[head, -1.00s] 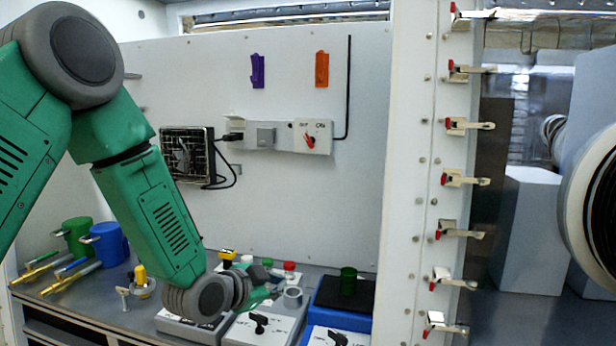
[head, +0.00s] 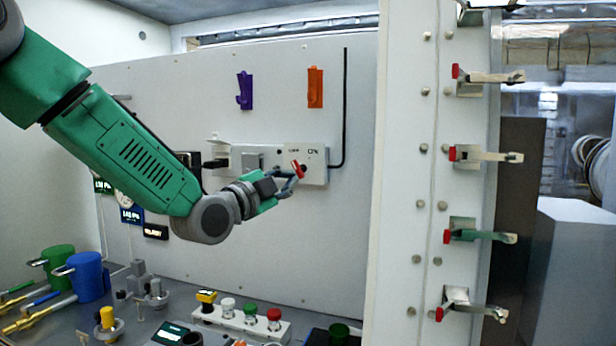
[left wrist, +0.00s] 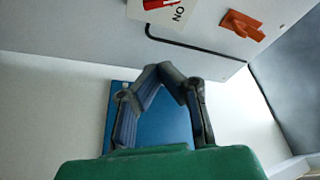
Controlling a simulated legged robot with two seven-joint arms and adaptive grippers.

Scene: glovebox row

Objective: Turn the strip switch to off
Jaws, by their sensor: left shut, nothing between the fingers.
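The white power strip (head: 236,160) is fixed on the back wall. Its red strip switch (head: 298,170) sits on the right end plate, tilted, with lettering above it. My left gripper (head: 291,183) is just below the switch in the head view, its fingertips close to the red handle. In the left wrist view the fingers (left wrist: 163,72) meet at their tips, shut and empty. The red switch (left wrist: 160,3) is cut by the top edge there, beside the word ON, apart from the tips in the picture. Contact cannot be told. My right gripper is not in view.
A purple holder (head: 244,90) and an orange holder (head: 315,87) hang above the strip. A black rod (head: 344,110) runs down to its right. A white post with red-tipped latches (head: 455,153) stands farther right. A button box (head: 240,319) and blue mug (head: 88,277) are below.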

